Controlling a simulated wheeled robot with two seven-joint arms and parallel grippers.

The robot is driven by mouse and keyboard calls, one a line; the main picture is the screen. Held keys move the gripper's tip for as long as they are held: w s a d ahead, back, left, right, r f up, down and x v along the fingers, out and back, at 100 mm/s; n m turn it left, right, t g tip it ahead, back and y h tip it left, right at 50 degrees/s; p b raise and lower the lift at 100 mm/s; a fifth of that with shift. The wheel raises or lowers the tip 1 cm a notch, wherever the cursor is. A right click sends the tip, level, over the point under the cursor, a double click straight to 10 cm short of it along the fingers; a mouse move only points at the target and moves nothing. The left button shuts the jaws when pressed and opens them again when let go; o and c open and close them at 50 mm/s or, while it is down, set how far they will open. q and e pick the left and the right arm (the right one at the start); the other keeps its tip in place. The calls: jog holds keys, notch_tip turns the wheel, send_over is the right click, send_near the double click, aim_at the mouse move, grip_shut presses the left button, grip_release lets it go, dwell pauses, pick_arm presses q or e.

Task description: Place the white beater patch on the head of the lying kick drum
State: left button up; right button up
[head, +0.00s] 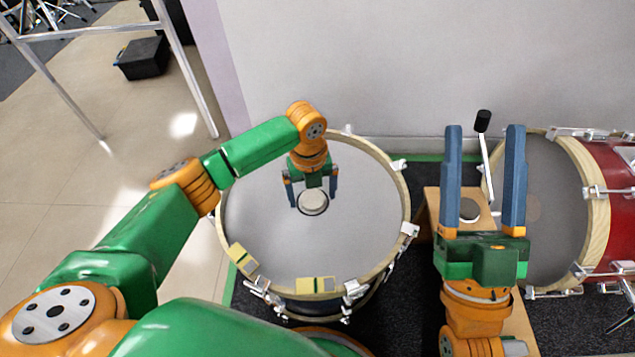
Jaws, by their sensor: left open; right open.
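The lying kick drum shows its pale grey head (270,245) facing up inside a wooden hoop. The round white beater patch (313,200) is near the middle of the head, inside a dark ring outline. It appears to lie flat on the head. My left gripper (313,205) is open above it, with one finger on each side of the patch; I cannot tell whether they touch it. My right gripper (484,128) is open and empty, its fingers pointing away over the wooden board at the right.
A red kick drum (618,222) stands on its side at the right. A beater with a black head (483,121) rises between my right fingers. The wooden board (433,208) bears a grey disc (469,209). Two yellow pieces (316,285) sit on the lying drum's near rim.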

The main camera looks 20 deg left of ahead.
aim_at(313, 200)
pick_arm(q)
notch_tip(313, 200, up, 3)
jog(key=shift+f+p, duration=0.1)
jog(key=shift+p, duration=0.65)
notch_tip(313, 200, up, 3)
jog(key=shift+r+p, duration=0.15)
jog(key=shift+p, duration=0.65)
pick_arm(e)
jog(key=w+d+f+m+g+h, duration=0.1)
jog(key=w+f+g+h, duration=0.15)
jog(key=f+g, duration=0.45)
jog(key=w+d+f+m+g+h, duration=0.1)
jog(key=w+f+g+h, duration=0.2)
jog(key=f, duration=0.7)
pick_arm(q)
notch_tip(313, 200, up, 6)
jog(key=p, duration=0.2)
jog(key=shift+p, duration=0.3)
pick_arm(e)
jog(key=s+d+f+g+h, duration=0.2)
jog(key=s+d+f+g, duration=0.2)
jog(key=s+f+g, duration=0.7)
jog(key=s+f, duration=0.2)
jog(key=s, duration=0.2)
jog(key=shift+s+d+f+g, duration=0.15)
jog(key=shift+s+f+g, duration=0.05)
jog(key=shift+s+g, duration=0.1)
